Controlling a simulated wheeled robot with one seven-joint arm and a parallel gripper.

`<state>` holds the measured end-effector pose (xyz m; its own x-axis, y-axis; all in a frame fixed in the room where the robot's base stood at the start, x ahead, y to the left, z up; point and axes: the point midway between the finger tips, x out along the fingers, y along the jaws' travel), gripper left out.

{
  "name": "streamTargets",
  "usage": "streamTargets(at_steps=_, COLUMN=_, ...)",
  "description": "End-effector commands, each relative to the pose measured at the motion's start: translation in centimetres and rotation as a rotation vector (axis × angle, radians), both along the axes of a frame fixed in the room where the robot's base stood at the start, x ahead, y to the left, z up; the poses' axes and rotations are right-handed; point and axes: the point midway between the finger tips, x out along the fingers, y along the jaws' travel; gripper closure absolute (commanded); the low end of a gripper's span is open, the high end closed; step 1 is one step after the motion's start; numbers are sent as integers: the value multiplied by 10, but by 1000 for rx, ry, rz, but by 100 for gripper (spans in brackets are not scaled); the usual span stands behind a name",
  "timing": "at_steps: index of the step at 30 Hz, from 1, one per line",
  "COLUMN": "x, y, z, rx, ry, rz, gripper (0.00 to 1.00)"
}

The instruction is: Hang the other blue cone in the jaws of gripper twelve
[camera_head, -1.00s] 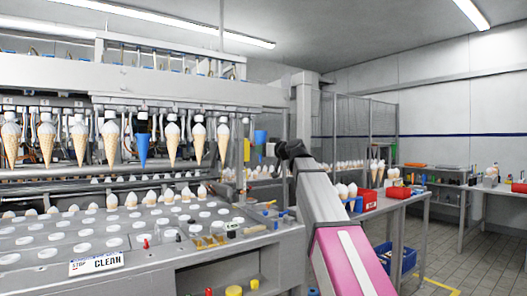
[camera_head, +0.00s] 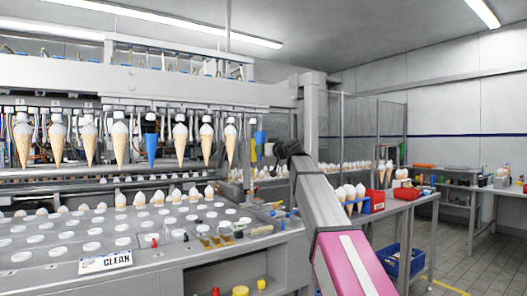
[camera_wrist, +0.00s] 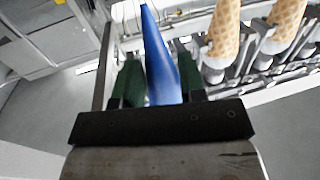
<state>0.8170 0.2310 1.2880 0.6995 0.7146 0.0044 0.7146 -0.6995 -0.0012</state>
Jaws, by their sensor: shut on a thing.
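A blue cone (camera_wrist: 160,55) is in my gripper (camera_wrist: 158,85), between two dark green fingers that press on its sides. In the head view the held blue cone (camera_head: 260,137) shows small at the end of my arm, right of the machine's row of hanging cones. My gripper's fingers are hard to make out there. Another blue cone (camera_head: 151,148) hangs tip down in the machine's row, between wafer cones (camera_head: 119,145) with white tops. The numbers on the machine's jaws are too small to read, so I cannot tell which is gripper twelve.
Below the row is a machine top (camera_head: 60,240) with white round spots and a CLEAN sign (camera_head: 106,262). A yellow part (camera_head: 253,150) is by the held cone. Wafer cones (camera_wrist: 225,30) are close at right in the wrist view. A side table (camera_head: 400,208) carries red bins.

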Motion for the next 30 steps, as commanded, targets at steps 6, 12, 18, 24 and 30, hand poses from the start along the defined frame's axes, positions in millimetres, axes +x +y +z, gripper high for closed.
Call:
streamTargets(at_steps=6, x=0, y=0, z=0, rx=0, ry=0, rz=0, gripper=80)
streamTargets(at_steps=12, x=1, y=0, z=0, rx=0, ry=0, rz=0, gripper=80)
streamTargets(at_steps=18, x=6, y=3, z=1, rx=0, ry=0, rz=0, gripper=80)
streamTargets(at_steps=24, x=11, y=7, z=1, rx=0, ry=0, rz=0, gripper=80)
streamTargets(at_steps=30, x=15, y=10, z=1, rx=0, ry=0, rz=0, gripper=80)
